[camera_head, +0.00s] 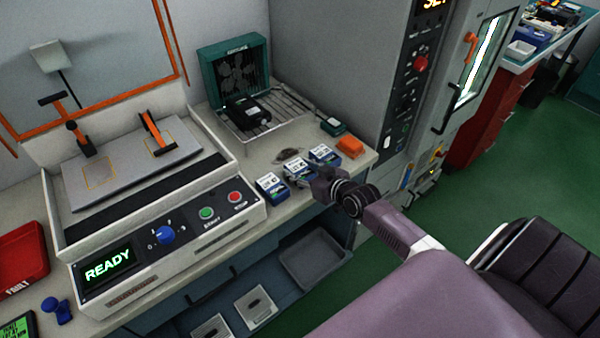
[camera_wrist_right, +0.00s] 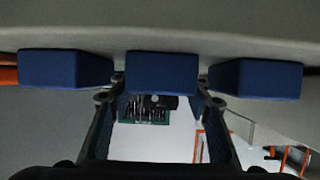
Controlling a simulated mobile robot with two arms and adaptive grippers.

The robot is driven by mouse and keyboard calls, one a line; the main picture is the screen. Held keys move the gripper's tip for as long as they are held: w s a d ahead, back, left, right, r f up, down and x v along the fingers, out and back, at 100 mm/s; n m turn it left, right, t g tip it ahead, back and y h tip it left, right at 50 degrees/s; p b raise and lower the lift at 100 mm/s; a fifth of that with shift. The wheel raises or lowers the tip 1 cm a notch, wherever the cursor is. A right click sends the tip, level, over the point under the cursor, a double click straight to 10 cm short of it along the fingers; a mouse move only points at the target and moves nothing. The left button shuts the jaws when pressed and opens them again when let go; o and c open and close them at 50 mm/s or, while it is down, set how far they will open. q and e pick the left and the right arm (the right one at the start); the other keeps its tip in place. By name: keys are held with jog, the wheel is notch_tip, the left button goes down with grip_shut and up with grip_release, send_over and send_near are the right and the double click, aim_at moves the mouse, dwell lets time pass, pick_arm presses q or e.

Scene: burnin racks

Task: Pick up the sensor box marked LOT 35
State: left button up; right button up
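Three small blue boxes with white labelled tops stand in a row at the bench's front edge: a left box (camera_head: 271,188), a middle box (camera_head: 296,169) and a right box (camera_head: 324,155). The lot numbers are too small to read. My right gripper (camera_head: 314,179) is at the front of the middle box. In the right wrist view, its two fingers (camera_wrist_right: 160,105) are spread apart with nothing gripped. The middle box (camera_wrist_right: 161,72) lies straight ahead between the fingertips, with the other boxes (camera_wrist_right: 65,69) and (camera_wrist_right: 255,79) on either side. My left gripper is not in view.
A test machine (camera_head: 150,245) with a READY display stands left of the boxes. Behind them are a wire rack (camera_head: 285,108) and a teal fan unit (camera_head: 235,75). An orange block (camera_head: 350,146) sits right of the row, near a tall grey cabinet (camera_head: 400,110).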

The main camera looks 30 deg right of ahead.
jog(key=c, duration=0.7)
jog(key=shift+r, duration=0.15)
